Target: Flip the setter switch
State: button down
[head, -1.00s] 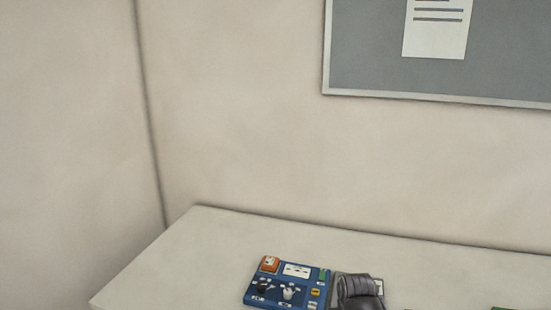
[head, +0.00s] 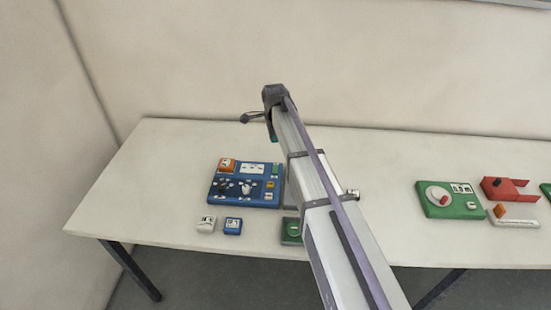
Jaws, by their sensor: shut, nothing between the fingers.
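A blue control panel (head: 213,197) lies on the left part of the table. It carries an orange block (head: 227,165), a white label plate (head: 253,168), a dark knob (head: 224,187), a pale knob (head: 246,188) and a small green piece at its right. The labels are too small to read, so I cannot tell which part is the setter switch or how it stands. My arm (head: 325,190) reaches up from the lower right, past the panel's right side, to a dark end joint. I cannot make out my gripper's fingers; the arm seems to hide them.
Two small blocks, one white (head: 206,224) and one blue (head: 233,226), lie in front of the panel. A green block (head: 291,232) is partly behind my arm. Farther right are a green dial unit (head: 432,207) and a red part (head: 505,189). The table's left end is clear.

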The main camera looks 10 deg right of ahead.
aim_at(276, 166)
jog(key=m, duration=0.3)
jog(key=f+b, duration=0.4)
jog(key=w+f+b, duration=0.1)
jog(key=f+b, duration=0.9)
jog(key=shift+w+d, duration=0.25)
jog(key=shift+w, duration=0.05)
jog(key=shift+r, duration=0.1)
